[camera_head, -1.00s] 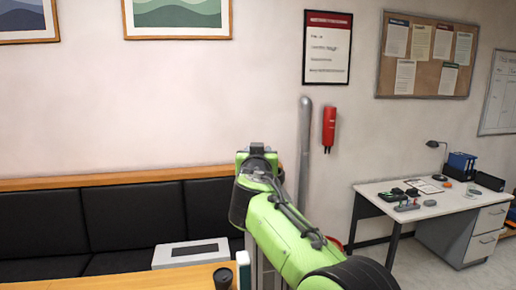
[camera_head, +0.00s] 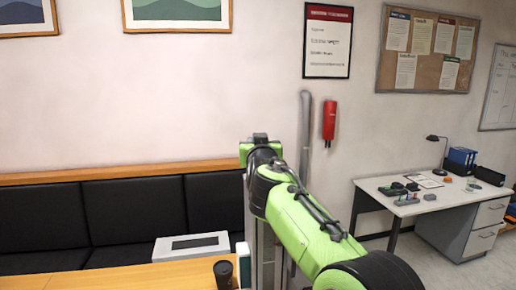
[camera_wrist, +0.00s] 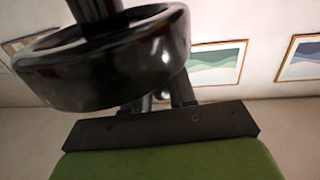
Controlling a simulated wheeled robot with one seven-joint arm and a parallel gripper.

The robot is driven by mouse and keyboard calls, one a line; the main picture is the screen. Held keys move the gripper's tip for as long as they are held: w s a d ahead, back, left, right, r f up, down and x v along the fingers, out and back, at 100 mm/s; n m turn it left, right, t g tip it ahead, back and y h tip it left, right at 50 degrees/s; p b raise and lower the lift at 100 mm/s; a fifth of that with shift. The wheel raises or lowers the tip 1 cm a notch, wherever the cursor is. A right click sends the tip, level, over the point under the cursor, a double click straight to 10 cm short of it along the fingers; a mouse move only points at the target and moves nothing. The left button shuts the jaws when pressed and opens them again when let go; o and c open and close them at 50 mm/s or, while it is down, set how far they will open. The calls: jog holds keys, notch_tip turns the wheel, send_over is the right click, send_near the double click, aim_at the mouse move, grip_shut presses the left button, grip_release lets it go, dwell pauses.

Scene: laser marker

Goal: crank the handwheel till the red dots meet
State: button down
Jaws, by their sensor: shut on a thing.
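A glossy black handwheel (camera_wrist: 110,65) fills the upper left of the wrist view, with a dark shaft (camera_wrist: 95,10) rising from its hub. My gripper (camera_wrist: 166,92) sits just beyond the wheel's near rim, its two dark fingers partly hidden behind the rim. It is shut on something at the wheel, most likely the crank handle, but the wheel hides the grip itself. In the head view my green arm hides the wheel and gripper; a grey column (camera_head: 265,262) shows below the arm's end. No red dots can be seen in either view.
A wooden table (camera_head: 150,277) at the bottom carries a dark cup (camera_head: 223,273). A white box with a dark panel (camera_head: 190,247) is beside it. A black bench (camera_head: 110,215) lines the wall. A desk with small items (camera_head: 430,203) stands at right.

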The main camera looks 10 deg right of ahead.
jog(key=n+y, duration=0.1)
jog(key=y, duration=0.1)
jog(key=n+y+b, duration=0.1)
jog(key=shift+s+f+y, duration=0.1)
jog(key=shift+s+y, duration=0.1)
jog(key=shift+y, duration=0.2)
jog(key=n+y, duration=0.3)
jog(key=y, duration=0.1)
jog(key=shift+s+a+g+p, duration=0.2)
jog(key=shift+s+g+p, duration=0.05)
jog(key=shift+g+p, duration=0.15)
jog(key=n+g+y+p, duration=0.1)
jog(key=y+p, duration=0.1)
jog(key=n+g+y+p, duration=0.1)
jog(key=n+y+p, duration=0.1)
jog(key=s+n+g+y+p, duration=0.1)
jog(key=y+p, duration=0.1)
jog(key=shift+a+r, duration=0.25)
jog(key=shift+r, duration=0.15)
jog(key=n+g+y+p, duration=0.1)
jog(key=p, duration=0.1)
jog(key=s+n+g+y+p, duration=0.1)
jog(key=n+g+y+p, duration=0.1)
jog(key=shift+a+f+g, duration=0.1)
jog(key=shift+f+g, duration=0.1)
jog(key=shift+g, duration=0.1)
jog(key=shift+n+g, duration=0.3)
jog(key=shift+n, duration=0.1)
